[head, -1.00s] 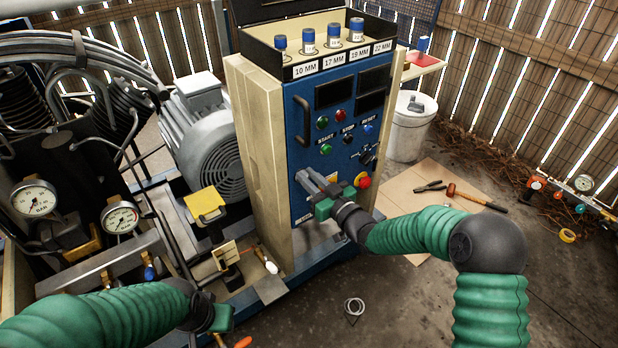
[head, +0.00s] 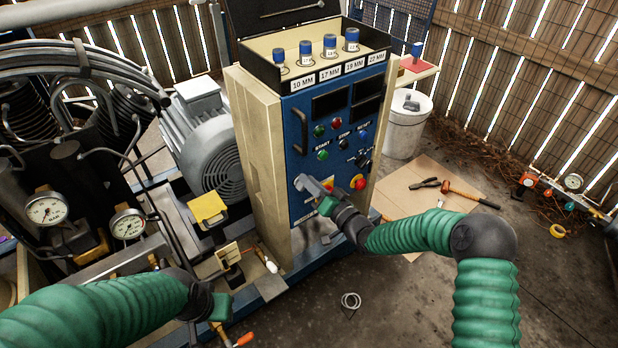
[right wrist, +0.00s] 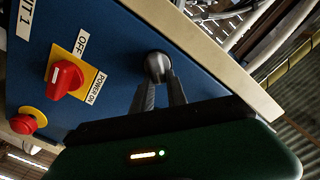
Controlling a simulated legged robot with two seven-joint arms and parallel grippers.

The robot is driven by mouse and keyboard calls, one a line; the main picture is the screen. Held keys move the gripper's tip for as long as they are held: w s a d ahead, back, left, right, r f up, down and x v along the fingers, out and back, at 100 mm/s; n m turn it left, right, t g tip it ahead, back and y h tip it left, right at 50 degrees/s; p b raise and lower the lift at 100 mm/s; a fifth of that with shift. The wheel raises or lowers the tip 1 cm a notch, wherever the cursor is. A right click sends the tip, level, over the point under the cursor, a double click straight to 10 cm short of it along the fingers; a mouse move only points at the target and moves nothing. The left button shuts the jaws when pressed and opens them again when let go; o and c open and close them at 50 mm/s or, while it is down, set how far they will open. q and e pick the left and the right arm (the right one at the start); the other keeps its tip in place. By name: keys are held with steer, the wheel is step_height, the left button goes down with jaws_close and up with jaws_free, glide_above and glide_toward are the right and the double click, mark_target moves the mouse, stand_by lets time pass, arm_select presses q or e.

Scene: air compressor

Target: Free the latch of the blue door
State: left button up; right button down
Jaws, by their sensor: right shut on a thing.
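The blue door (head: 308,163) is the front panel of the beige cabinet and looks closed. Its round metal latch (right wrist: 156,66) shows in the right wrist view, close to the door's edge. My right gripper (right wrist: 161,88) is shut on the latch, with a finger on each side of it.
A red rotary switch (right wrist: 66,78) and a red emergency button (right wrist: 28,120) sit on the door near my right gripper. A black pull handle (head: 300,130) is higher on the door. An open tray (head: 267,55) with blue-capped sockets tops the cabinet. Floor in front is mostly clear.

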steer(key=shift+w+d+f+m+p, duration=0.1)
steer(key=shift+f+m+p, duration=0.2)
steer(key=shift+m, duration=1.35)
steer(key=shift+w+d+f+m+p, duration=0.15)
steer(key=shift+f+m+p, duration=0.1)
steer(key=shift+m, duration=1.35)
steer(key=shift+d+f+m+p, duration=0.1)
steer(key=shift+f+m+p, duration=0.15)
steer(key=shift+m, duration=1.4)
steer(key=shift+f, duration=0.1)
steer(key=c, duration=1.6)
jaws_free()
steer(key=shift+o, duration=1.4)
